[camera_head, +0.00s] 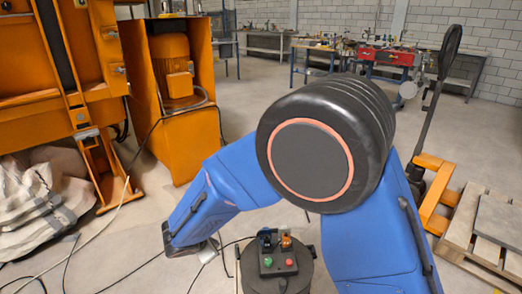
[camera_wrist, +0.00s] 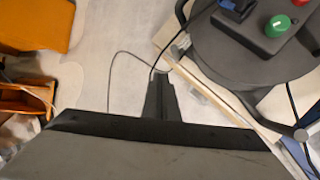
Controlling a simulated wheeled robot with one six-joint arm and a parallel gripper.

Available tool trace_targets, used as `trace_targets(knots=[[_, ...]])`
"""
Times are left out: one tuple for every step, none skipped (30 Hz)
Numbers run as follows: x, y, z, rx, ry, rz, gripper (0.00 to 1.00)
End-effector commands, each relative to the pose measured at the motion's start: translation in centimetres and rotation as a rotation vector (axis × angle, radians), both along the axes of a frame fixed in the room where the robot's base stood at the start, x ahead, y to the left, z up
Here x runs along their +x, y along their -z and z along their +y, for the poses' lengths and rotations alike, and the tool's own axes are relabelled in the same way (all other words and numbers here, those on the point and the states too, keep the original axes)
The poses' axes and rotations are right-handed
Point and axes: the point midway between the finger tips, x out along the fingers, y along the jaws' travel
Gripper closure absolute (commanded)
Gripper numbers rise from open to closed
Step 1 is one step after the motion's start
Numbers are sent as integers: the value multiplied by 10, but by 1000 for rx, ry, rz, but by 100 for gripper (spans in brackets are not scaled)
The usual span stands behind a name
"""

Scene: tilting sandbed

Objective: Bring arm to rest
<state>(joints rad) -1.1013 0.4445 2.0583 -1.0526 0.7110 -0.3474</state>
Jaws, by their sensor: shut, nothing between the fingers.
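My arm is folded in the middle of the head view, with blue links and a large black joint with an orange ring. Its far link slopes down to the lower left. In the wrist view my gripper (camera_wrist: 158,78) is a narrow dark shape pointing up the picture, with its fingers together and nothing held. It is over the pale floor, left of a round dark stand (camera_wrist: 215,65). I cannot tell its height above the floor. In the head view the gripper is mostly hidden behind the arm's end.
A control box (camera_head: 279,264) with green and red buttons sits on the round stand, close to the arm. An orange machine (camera_head: 185,120) and white sacks (camera_head: 40,200) are at the left. A pallet jack (camera_head: 436,175) and wooden pallet (camera_head: 484,250) are at the right. Cables cross the floor.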

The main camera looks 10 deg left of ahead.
Motion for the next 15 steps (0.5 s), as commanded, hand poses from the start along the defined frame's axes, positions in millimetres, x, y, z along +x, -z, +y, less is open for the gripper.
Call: trace_targets(knots=[[5, -7, -8, 10, 23, -1, 100], [8, -12, -14, 19, 42, -1, 100], [13, -19, -25, 32, 73, 0, 100], [17, -26, -34, 44, 101, 1, 100], [21, -34, -45, 57, 131, 2, 100], [26, -44, -61, 75, 178, 3, 100], [30, -51, -73, 90, 213, 3, 100], [34, -59, -86, 107, 250, 5, 100], [38, -69, -103, 128, 298, 6, 100], [40, -76, -115, 142, 333, 8, 100], [42, -83, -128, 158, 369, 9, 100], [44, -92, -144, 179, 416, 9, 100], [45, -99, -157, 194, 452, 11, 100], [46, -105, -169, 210, 487, 11, 100], [46, -114, -186, 230, 532, 12, 100]])
